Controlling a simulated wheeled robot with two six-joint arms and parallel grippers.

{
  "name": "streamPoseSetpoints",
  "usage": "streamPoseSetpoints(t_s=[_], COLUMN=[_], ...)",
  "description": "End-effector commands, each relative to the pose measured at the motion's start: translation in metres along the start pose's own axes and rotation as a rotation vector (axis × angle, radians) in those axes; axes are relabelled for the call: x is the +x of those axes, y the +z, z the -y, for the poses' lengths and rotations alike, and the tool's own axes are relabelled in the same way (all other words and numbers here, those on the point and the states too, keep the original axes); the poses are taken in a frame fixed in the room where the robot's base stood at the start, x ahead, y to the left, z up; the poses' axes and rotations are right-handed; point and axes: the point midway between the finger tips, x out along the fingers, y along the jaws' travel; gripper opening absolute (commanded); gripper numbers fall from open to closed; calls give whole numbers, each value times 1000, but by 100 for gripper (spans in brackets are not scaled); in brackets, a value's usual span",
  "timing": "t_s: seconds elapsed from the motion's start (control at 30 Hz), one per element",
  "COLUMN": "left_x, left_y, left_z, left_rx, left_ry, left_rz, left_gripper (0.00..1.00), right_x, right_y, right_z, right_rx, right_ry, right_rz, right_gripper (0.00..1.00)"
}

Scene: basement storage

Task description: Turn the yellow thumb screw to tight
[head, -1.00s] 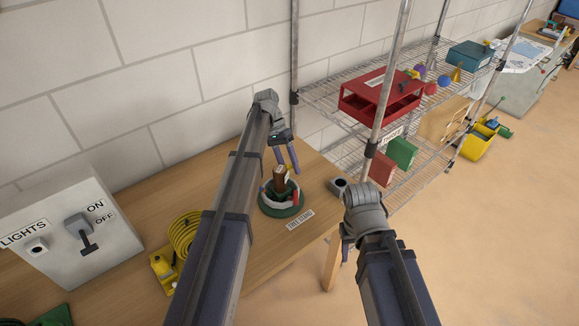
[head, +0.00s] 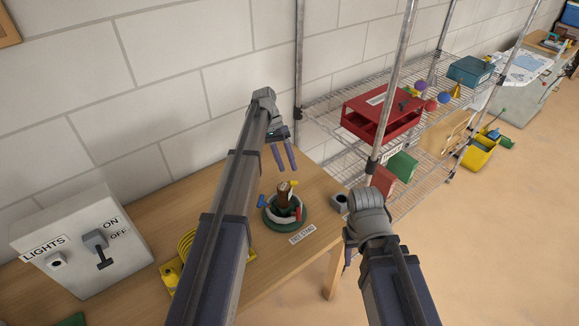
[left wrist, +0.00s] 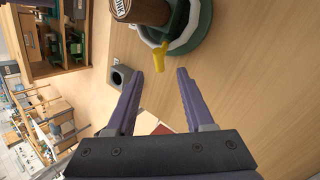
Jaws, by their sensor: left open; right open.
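The tree stand (head: 287,225) is a round green base with a white ring on the wooden table, holding a brown trunk (head: 284,196) upright. Its yellow thumb screw (head: 294,184) sticks out on the far right side. A blue screw (head: 262,201) and a red screw (head: 299,214) show on other sides. My left gripper (head: 287,162) is open and empty, above and behind the stand. In the left wrist view the yellow screw (left wrist: 160,57) lies just beyond and between the two fingertips, not touched. My right gripper (head: 352,245) is off the table's right edge; its fingers are mostly hidden.
A grey block with a round hole (head: 340,202) sits near the table's right edge. A LIGHTS switch box (head: 80,245) stands at the left, with a yellow coil (head: 187,243) partly behind my arm. A wire shelf with a red organizer (head: 380,115) stands at the right.

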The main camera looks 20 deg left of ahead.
Motion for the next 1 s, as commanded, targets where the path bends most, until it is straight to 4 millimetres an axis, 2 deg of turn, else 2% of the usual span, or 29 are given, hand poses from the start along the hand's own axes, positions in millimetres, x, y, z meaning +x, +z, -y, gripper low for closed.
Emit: streamPoseSetpoints(t_s=[0.07, 0.3, 0.37, 0.5, 0.67, 1.0], left_x=[-6, -5, -5, -3, -3, 2], left_y=[0, 0, 1, 17, 25, 19], left_z=[-1, 0, -1, -20, -29, -24], left_rx=[0, 0, 2, 66, 164, 196], left_ry=[0, 0, -4, -123, -292, -345], left_rz=[0, 1, -1, -60, -133, -153], left_gripper=[53, 53, 50, 50, 50, 50], right_x=[-6, -4, -6, -30, -49, -44], right_y=[0, 0, 0, 2, 3, 3], right_z=[0, 0, 0, -3, -5, -4], right_rx=[0, 0, 0, 0, 0, 0], right_ry=[0, 0, 0, 0, 0, 0], right_rz=[0, 0, 0, 0, 0, 0], right_gripper=[50, 50, 50, 50, 50, 50])
